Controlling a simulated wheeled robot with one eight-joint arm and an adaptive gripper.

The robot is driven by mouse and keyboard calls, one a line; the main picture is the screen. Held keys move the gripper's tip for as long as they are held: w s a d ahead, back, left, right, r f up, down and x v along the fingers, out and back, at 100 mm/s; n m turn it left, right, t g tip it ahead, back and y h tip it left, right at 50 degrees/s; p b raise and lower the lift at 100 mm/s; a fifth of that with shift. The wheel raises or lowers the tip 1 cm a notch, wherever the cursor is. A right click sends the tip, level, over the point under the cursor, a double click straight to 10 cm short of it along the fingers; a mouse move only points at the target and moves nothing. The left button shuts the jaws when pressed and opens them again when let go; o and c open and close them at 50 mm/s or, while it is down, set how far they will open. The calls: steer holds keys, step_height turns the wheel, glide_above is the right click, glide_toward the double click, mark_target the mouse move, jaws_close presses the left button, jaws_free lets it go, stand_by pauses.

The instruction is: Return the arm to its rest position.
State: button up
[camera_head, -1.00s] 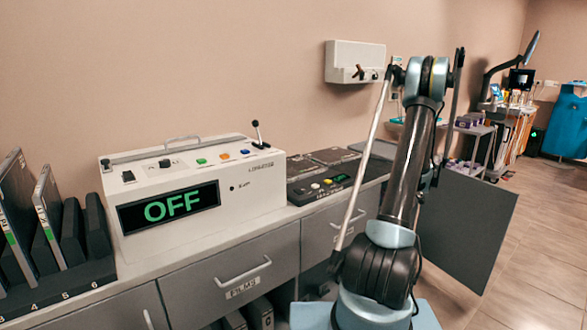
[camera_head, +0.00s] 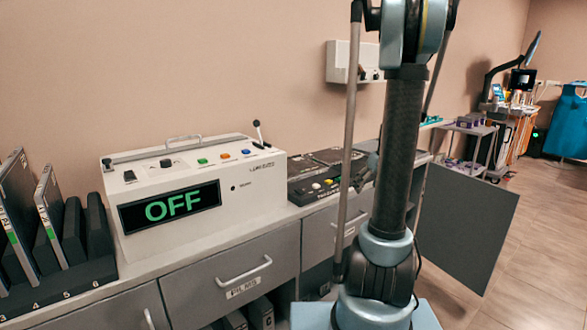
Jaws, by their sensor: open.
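My arm stands upright at right of centre, with its pale blue base joint low and a dark tube rising from it. Its elbow reaches the top edge, where the picture cuts it off. I cannot make out my gripper in this view. The arm hides part of the counter and wall behind it.
A white console (camera_head: 195,185) reading OFF stands on the grey counter (camera_head: 245,232). A dark button panel (camera_head: 318,187) is right of it, partly behind my arm. Upright plates stand in a numbered rack (camera_head: 75,278) at left. A grey panel (camera_head: 465,222) stands at right, beside open floor.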

steer(key=s+a+r+m, duration=0.1)
steer(key=s+a+r, duration=0.2)
steer(key=s+a, duration=0.45)
steer(key=s+a+f+m+h, duration=0.1)
steer(key=s+f, duration=0.1)
steer(key=s, duration=1)
steer(key=s+a+f+m+h, duration=0.1)
steer(key=s+a+f+m, duration=0.1)
steer(key=s, duration=1)
steer(key=shift+s+f+g+h, duration=0.3)
steer(key=shift+f+g, duration=0.1)
steer(key=shift+f, duration=0.35)
